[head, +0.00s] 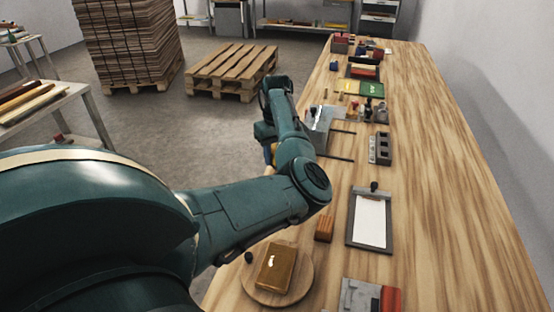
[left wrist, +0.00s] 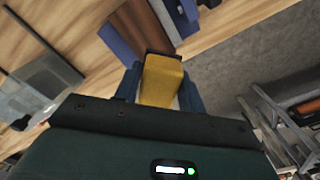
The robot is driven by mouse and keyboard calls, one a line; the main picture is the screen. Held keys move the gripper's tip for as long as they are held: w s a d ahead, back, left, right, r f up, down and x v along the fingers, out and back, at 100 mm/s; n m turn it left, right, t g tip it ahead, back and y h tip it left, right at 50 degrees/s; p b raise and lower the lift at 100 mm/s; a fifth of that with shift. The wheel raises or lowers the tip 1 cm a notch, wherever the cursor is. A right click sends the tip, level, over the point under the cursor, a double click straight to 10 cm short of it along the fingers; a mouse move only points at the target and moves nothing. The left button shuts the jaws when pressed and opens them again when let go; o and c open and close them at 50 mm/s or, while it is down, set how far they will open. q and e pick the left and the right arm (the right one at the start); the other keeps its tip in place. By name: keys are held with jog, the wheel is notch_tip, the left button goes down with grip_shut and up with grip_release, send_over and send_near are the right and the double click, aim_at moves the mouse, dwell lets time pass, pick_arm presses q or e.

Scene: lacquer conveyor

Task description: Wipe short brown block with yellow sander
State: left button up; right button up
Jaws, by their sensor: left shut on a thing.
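My left gripper (left wrist: 162,92) is shut on the yellow sander (left wrist: 161,76), which sits between its two blue fingers in the left wrist view. In the head view only a sliver of yellow shows beside my arm, at the table's left edge; the fingers are mostly hidden. My right gripper is in neither view.
An orange-brown block (head: 324,229) and a clipboard (head: 370,246) with white paper lie near the round board. A grey slotted holder (head: 380,149) and a metal box (head: 316,128) stand farther up. The table's right side is clear. A pallet (head: 232,69) stands on the floor.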

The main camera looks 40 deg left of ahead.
pick_arm(q)
jog(key=shift+r, duration=1.35)
jog(key=shift+s+f, duration=0.1)
